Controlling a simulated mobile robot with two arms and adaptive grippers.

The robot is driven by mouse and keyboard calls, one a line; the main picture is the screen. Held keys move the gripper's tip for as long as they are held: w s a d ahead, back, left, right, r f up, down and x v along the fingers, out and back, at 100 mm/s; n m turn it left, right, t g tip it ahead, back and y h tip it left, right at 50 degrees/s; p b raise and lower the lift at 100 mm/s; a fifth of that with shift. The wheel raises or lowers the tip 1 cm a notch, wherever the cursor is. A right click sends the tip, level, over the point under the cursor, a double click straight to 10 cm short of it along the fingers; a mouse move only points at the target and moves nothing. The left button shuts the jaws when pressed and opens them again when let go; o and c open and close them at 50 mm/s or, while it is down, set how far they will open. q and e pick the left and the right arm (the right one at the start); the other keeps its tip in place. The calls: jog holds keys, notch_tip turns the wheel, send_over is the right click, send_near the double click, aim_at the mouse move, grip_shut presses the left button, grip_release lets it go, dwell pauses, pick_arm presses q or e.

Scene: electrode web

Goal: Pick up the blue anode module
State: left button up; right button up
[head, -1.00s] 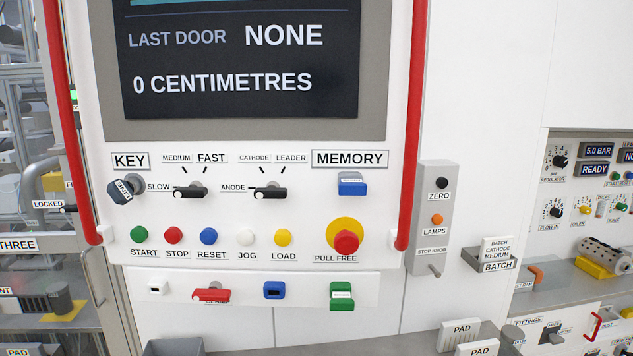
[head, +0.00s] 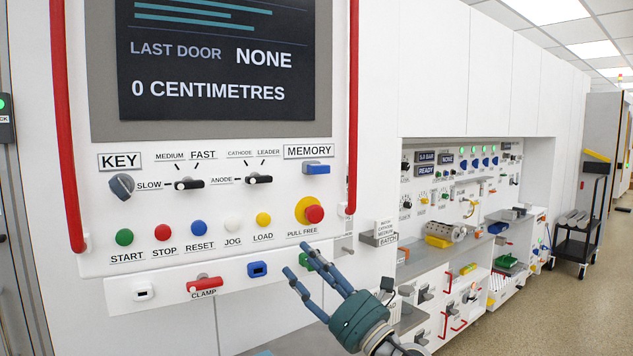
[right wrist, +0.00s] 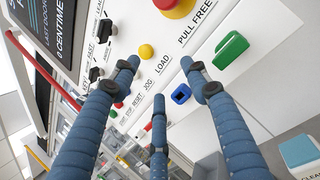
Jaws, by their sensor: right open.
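A blue module (head: 257,269) sits in the lower strip of the white control panel, between the red clamp handle (head: 205,286) and a green module (head: 306,262). Another blue piece (head: 316,168) sits under the MEMORY label. I cannot read "anode" on either. My right gripper (head: 302,268) is open and empty in front of the strip, right of the lower blue module and partly over the green one. In the right wrist view the blue module (right wrist: 182,95) shows between the spread fingers, apart from them, and the green module (right wrist: 230,48) lies beyond. My left gripper is out of view.
A red PULL FREE knob (head: 314,214) and coloured buttons are above the strip. Red vertical rails (head: 352,110) flank the panel. A BATCH holder (head: 380,238) juts out at right, before a recessed bench (head: 470,258). Open floor (head: 540,310) lies at right.

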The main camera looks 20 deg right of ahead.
jog(key=s+a+r+n+g+y+b, duration=0.1)
jog(key=s+a+r+n+g+y, duration=0.15)
jog(key=r+n, duration=0.4)
jog(key=s+a+r+n+g+y, duration=0.2)
jog(key=s+r+n+y, duration=0.25)
jog(key=n, duration=0.35)
jog(key=n+h, duration=0.9)
send_near(323, 173)
jog(key=shift+m+t, duration=0.25)
jog(key=p+x, duration=0.3)
jog(key=x, duration=0.2)
jog(key=shift+w+a+f, duration=0.15)
jog(key=shift+w+a, duration=0.05)
jog(key=shift+a, duration=0.15)
jog(key=p+x, duration=0.2)
jog(key=x, duration=0.2)
jog(key=shift+w, duration=0.3)
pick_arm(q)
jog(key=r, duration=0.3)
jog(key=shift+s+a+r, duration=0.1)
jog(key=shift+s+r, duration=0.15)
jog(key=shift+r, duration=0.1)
pick_arm(e)
jog(key=shift+c, duration=0.3)
jog(key=c, duration=1.1)
